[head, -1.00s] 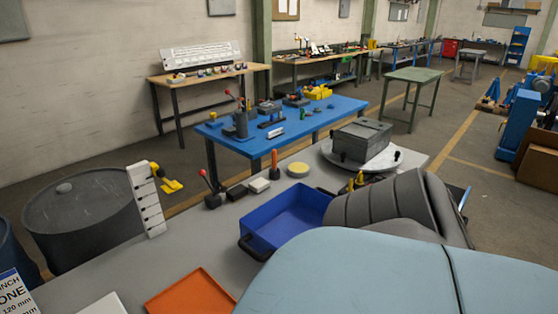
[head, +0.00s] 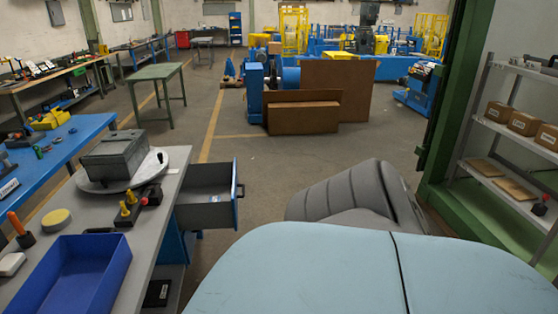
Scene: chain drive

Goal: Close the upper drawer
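The upper drawer (head: 203,210) is pulled open from the right side of the grey workbench (head: 145,235). It is dark grey inside with a blue front on its right end and a handle (head: 239,191) on that front. Neither of my grippers is in view.
On the bench are a blue tray (head: 70,280), a grey metal box (head: 115,155) on a round plate, a yellow disc (head: 56,220) and a black block with yellow knobs (head: 128,207). Open floor (head: 265,180) lies right of the drawer. Shelving (head: 500,125) stands at the far right.

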